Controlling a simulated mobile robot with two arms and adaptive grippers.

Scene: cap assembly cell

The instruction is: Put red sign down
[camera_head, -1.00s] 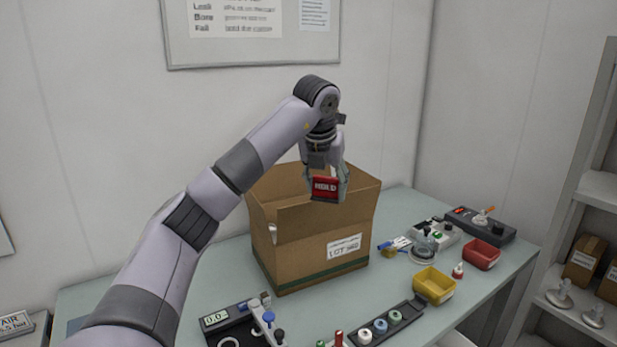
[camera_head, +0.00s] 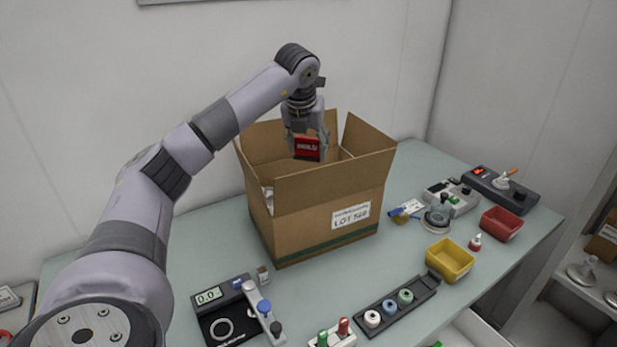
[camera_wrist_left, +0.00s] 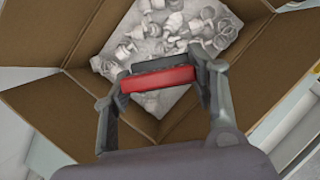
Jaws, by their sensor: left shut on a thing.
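The red sign (camera_head: 307,149), with white lettering that seems to read HOLD, is held by my left gripper (camera_head: 307,143). The gripper is shut on it, above the open cardboard box (camera_head: 290,222). In the left wrist view the sign (camera_wrist_left: 158,79) shows as a red bar with a dark edge between the two fingers. Below it the box (camera_wrist_left: 60,110) lies open, with several whitish parts (camera_wrist_left: 165,38) inside. My right gripper is not in view.
The box's flaps stand open on the table (camera_head: 200,245). Right of it are a yellow bin (camera_head: 450,260), a red bin (camera_head: 502,224) and small devices. In front are a scale (camera_head: 228,312) and a rack (camera_head: 397,304) of coloured rings.

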